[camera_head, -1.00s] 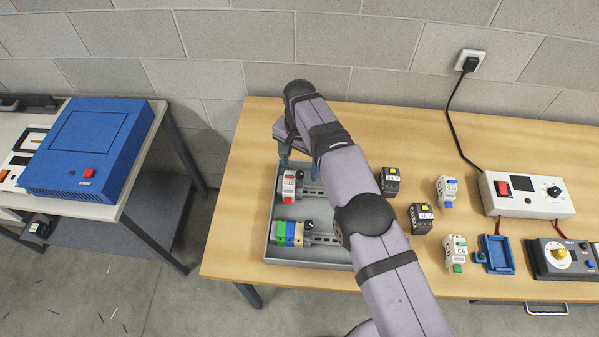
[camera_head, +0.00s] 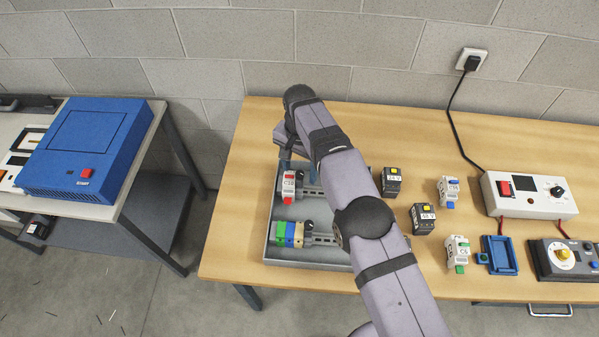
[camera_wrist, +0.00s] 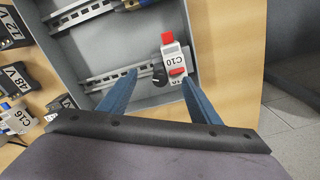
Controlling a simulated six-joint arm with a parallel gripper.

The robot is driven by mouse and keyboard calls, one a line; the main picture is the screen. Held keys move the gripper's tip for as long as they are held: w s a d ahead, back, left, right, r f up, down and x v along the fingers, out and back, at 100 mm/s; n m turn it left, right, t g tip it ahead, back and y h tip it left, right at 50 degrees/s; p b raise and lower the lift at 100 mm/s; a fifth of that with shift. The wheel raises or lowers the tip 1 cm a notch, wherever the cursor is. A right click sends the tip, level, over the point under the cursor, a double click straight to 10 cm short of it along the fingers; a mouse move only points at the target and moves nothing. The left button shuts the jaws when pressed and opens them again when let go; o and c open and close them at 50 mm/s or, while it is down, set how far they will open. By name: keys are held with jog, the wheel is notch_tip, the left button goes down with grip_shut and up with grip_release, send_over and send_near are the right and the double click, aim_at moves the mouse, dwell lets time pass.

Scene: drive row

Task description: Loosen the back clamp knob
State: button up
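The back clamp knob (camera_wrist: 158,74) is small and black. In the wrist view it sits on the back rail (camera_wrist: 112,77), just left of a white and red module marked C10 (camera_wrist: 174,58). My gripper (camera_wrist: 160,77) is open, with its two blue fingers apart. In the head view my gripper (camera_head: 299,168) is over the back of the grey tray (camera_head: 268,228), by the C10 module (camera_head: 289,187). My arm hides part of the tray there.
The front rail carries blue, green and yellow blocks (camera_head: 289,234) and another black knob (camera_head: 308,227). Loose modules (camera_head: 391,182) stand right of my arm. A white power box (camera_head: 527,194) with a cable is further right. Bare table lies left of the tray.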

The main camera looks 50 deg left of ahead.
aim_at(300, 173)
jog(key=c, duration=1.1)
jog(key=n, duration=1.9)
jog(key=shift+n, duration=0.4)
jog(key=o, duration=1.5)
jog(key=shift+r, duration=0.15)
jog(key=shift+r+p, duration=2.5)
jog(key=shift+r, duration=0.9)
